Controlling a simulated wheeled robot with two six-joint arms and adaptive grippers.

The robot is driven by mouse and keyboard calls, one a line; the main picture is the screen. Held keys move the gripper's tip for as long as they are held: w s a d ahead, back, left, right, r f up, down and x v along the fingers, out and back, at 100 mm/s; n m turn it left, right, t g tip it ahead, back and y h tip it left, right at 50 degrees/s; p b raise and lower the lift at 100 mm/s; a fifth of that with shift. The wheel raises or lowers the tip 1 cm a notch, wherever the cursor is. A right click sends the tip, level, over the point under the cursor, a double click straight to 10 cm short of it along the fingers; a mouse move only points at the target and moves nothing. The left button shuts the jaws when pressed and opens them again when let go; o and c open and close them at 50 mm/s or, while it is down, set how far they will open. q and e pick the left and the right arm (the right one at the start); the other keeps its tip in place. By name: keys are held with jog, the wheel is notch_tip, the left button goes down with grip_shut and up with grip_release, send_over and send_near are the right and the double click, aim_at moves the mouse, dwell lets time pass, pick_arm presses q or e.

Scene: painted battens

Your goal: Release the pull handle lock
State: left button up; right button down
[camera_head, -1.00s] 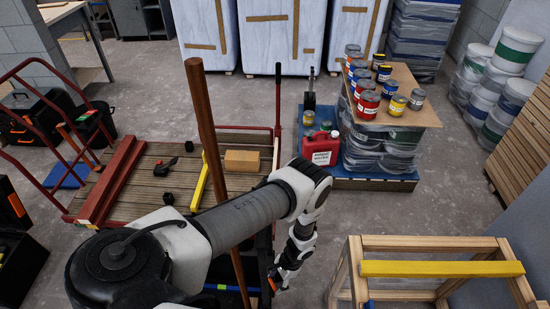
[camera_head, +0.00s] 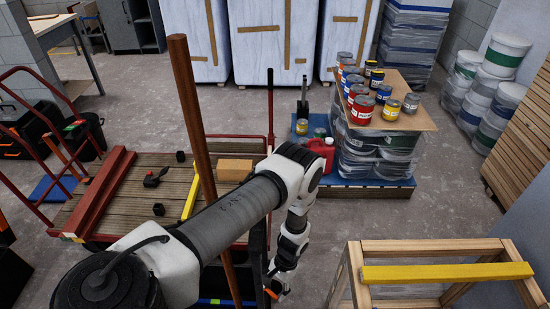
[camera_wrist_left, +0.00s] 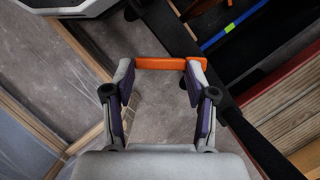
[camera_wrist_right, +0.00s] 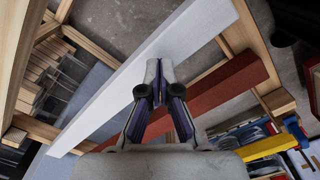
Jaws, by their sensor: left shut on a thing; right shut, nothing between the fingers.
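My left gripper (camera_head: 274,289) is low in the middle of the head view, beside a dark frame with a blue and green strip. In the left wrist view its two fingers (camera_wrist_left: 160,74) are apart, with an orange bar (camera_wrist_left: 165,63) spanning between their tips. They are shut on this bar. The bar's right end meets a long dark bar (camera_wrist_left: 245,132); whether they are joined is unclear. No other part that I can name as the pull handle lock shows. My right gripper (camera_wrist_right: 166,75) is shut and empty above a white batten (camera_wrist_right: 150,72); it is not in the head view.
A wooden rack (camera_head: 350,262) with a yellow batten (camera_head: 447,272) stands at front right. Paint cans (camera_head: 363,108) stand on a wrapped pallet stack. Concrete floor between them is clear.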

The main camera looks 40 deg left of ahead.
pick_arm(q)
jog(key=o, duration=1.2)
jog(key=shift+s+d+f, duration=0.1)
jog(key=shift+s+f, duration=0.15)
jog(key=shift+s, duration=0.1)
jog(key=shift+c, duration=0.2)
jog(key=shift+w, duration=0.15)
jog(key=shift+w+r, duration=0.1)
jog(key=shift+r, duration=0.15)
jog(key=v, duration=1.1)
jog(key=shift+w+r, duration=0.2)
